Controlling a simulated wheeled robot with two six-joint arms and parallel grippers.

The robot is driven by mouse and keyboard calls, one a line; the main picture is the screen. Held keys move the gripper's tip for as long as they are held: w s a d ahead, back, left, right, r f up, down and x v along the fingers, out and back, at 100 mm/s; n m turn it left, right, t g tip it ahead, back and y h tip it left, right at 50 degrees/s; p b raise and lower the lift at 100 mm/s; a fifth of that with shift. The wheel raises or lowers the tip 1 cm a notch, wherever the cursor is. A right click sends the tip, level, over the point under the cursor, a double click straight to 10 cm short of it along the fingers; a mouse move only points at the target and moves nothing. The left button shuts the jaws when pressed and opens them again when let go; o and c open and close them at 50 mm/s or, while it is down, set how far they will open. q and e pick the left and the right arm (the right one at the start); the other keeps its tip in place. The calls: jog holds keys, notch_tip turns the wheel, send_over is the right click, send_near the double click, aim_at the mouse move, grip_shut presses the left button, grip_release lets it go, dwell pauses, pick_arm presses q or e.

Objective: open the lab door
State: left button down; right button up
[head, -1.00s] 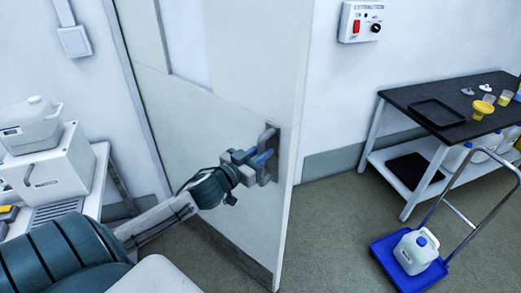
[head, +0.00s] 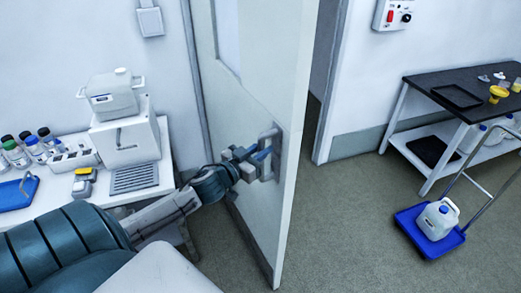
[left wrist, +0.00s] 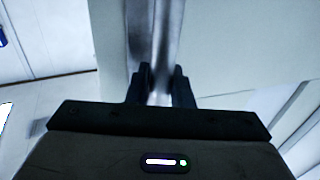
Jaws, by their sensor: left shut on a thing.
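The lab door (head: 243,115) is a pale grey panel with a narrow window, standing ajar in the head view. A gap to the doorway shows at its right edge. A metal pull handle (head: 275,150) is mounted near that edge. My left gripper (head: 258,160) is shut on the handle. In the left wrist view, the dark fingers of the left gripper (left wrist: 160,88) sit on both sides of the vertical metal handle bar (left wrist: 158,50). My right gripper is not in view.
A white bench (head: 135,185) with a white instrument (head: 128,142), bottles and a blue tray (head: 17,193) stands left of the door. At right are a black-topped table (head: 480,105) and a blue trolley (head: 425,243) carrying a white jug (head: 438,220). The floor between door and trolley is clear.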

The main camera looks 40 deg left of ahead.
pick_arm(q)
jog(key=shift+s+a, duration=0.15)
jog(key=shift+s, duration=0.05)
jog(key=shift+w, duration=0.1)
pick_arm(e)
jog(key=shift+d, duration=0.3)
pick_arm(q)
jog(key=c, duration=1.3)
grip_release()
jog(key=shift+c, duration=0.2)
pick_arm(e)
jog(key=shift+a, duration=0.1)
pick_arm(q)
jog(key=shift+s, duration=0.2)
jog(key=s+a, duration=0.1)
jog(key=s, duration=0.9)
jog(key=shift+s+b, duration=0.2)
jog(key=shift+b, duration=0.15)
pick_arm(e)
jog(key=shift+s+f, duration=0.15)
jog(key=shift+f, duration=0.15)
